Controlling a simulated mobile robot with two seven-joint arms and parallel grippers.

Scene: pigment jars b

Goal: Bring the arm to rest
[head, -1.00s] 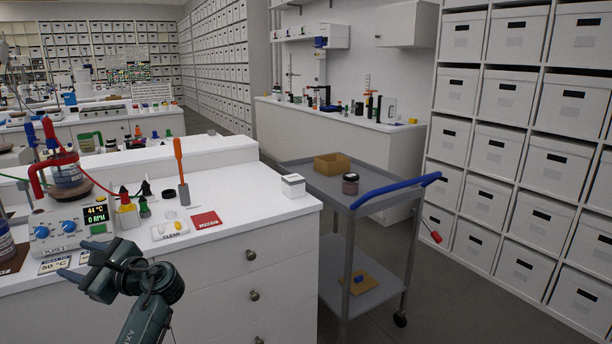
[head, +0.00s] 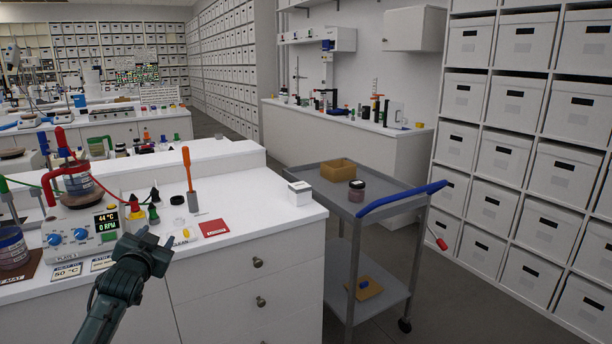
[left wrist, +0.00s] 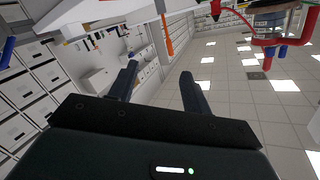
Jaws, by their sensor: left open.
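My left gripper (head: 152,240) is raised in front of the near edge of the white bench (head: 265,205), low in the head view. In the left wrist view its two dark fingers (left wrist: 158,69) stand apart with nothing between them. That view is tilted, with shelving at left and floor beyond the fingers. My right gripper is in neither view.
A hotplate (head: 85,232) with a flask stands on the bench left of my gripper. A red card (head: 213,227), a white box (head: 299,192) and an orange-handled tool (head: 187,168) are further right.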

